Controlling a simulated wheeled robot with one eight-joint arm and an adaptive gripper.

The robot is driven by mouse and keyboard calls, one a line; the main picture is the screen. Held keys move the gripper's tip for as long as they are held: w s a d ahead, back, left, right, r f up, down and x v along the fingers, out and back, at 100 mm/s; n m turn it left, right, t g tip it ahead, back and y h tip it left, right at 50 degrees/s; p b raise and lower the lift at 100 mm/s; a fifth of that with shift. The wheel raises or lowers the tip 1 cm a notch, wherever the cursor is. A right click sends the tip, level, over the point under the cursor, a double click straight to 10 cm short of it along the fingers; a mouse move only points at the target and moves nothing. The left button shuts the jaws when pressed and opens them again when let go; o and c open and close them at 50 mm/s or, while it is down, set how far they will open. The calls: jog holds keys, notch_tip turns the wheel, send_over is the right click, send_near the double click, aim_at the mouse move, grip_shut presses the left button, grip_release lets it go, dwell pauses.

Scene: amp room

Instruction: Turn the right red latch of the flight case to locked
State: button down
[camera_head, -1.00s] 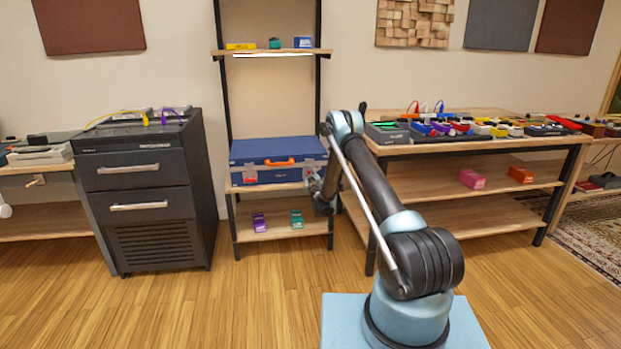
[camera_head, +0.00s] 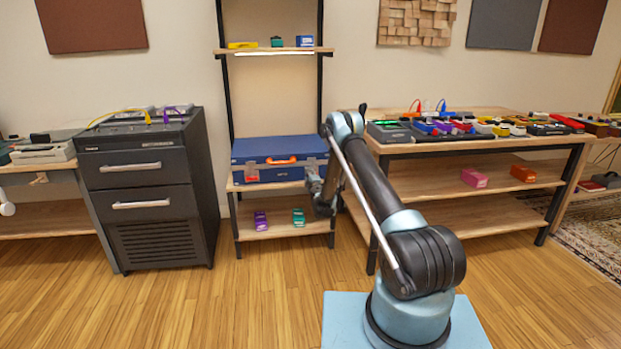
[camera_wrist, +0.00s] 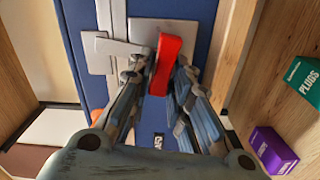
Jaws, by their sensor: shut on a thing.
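The flight case (camera_head: 262,150) is blue with silver-grey edge fittings and an orange handle (camera_head: 282,161). It lies closed on a middle shelf in the head view. In the wrist view its blue front (camera_wrist: 197,40) fills the middle, beside silver plates (camera_wrist: 150,30). The right red latch (camera_wrist: 165,62) stands out from this front as a red bar. My gripper (camera_wrist: 160,80) has its two fingers on either side of the latch and is shut on it. In the head view my gripper (camera_head: 316,182) is at the case's right front and hides the latch.
A purple box (camera_head: 260,220) and a green box (camera_head: 298,217) stand on the shelf below; both also show at the right of the wrist view. A dark drawer cabinet (camera_head: 150,200) stands left of the rack. A wooden table (camera_head: 480,146) with pedals is at right.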

jog(key=shift+s+a+f+n, duration=0.1)
jog(key=shift+a+n, duration=0.05)
jog(key=shift+n, duration=0.4)
jog(key=shift+s+a+f+n, duration=0.1)
jog(key=shift+a+n, duration=0.05)
jog(key=shift+n, duration=0.4)
jog(key=shift+w, duration=0.1)
jog(key=c, duration=1.5)
grip_release()
jog(key=shift+f, duration=0.1)
jog(key=shift+c, duration=0.2)
jog(key=shift+d, duration=0.1)
jog(key=v, duration=0.7)
